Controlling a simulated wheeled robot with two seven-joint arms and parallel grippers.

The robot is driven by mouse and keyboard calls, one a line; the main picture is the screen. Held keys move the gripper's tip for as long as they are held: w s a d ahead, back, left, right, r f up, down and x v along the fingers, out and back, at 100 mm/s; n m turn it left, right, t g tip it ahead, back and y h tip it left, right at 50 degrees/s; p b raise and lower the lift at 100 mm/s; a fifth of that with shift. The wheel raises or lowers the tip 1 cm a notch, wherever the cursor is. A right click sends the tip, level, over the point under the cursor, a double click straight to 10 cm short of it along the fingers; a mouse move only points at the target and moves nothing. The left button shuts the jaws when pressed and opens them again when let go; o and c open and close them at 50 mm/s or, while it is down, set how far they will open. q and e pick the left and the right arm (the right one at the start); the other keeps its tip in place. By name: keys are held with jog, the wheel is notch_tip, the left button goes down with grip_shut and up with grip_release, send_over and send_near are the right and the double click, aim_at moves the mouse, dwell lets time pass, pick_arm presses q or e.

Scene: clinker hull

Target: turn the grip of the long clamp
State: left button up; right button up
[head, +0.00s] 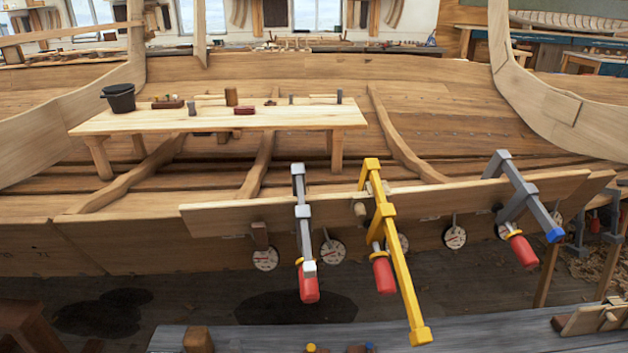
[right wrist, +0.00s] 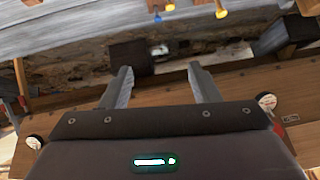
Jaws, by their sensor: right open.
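The long clamp (head: 396,255) is yellow, with a long bar slanting down and right from the plank edge (head: 240,216). Its red grip (head: 382,275) hangs from a yellow collar, left of the bar. A grey clamp (head: 303,225) with a red grip (head: 308,285) is to its left. Another grey clamp (head: 520,195), blue at its bar end, is to its right, with a red grip (head: 523,250). My right gripper (right wrist: 160,68) has its two fingers apart with nothing between them. The long clamp cannot be made out in the right wrist view. Neither gripper shows in the head view.
Several round white dials (head: 333,251) sit along the hull below the plank. A wooden bench (head: 220,120) with a black bucket (head: 119,98) and small blocks stands behind. A grey worktop (head: 480,338) runs along the bottom. The dark floor between hull and worktop looks clear.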

jog(key=s+d+n+g, duration=0.2)
jog(key=s+g, duration=0.3)
jog(key=s, duration=0.5)
notch_tip(320, 180, down, 25)
jog(key=s+g+p, duration=0.2)
jog(key=p, duration=0.1)
jog(key=s+d+f+g+h+p, duration=0.1)
jog(key=s+d+f+p, duration=0.1)
jog(key=s+f, duration=1.5)
jog(key=s+d, duration=0.1)
jog(key=s, duration=0.2)
jog(key=shift+d+n+p, duration=0.2)
jog(key=shift+n+p, duration=0.1)
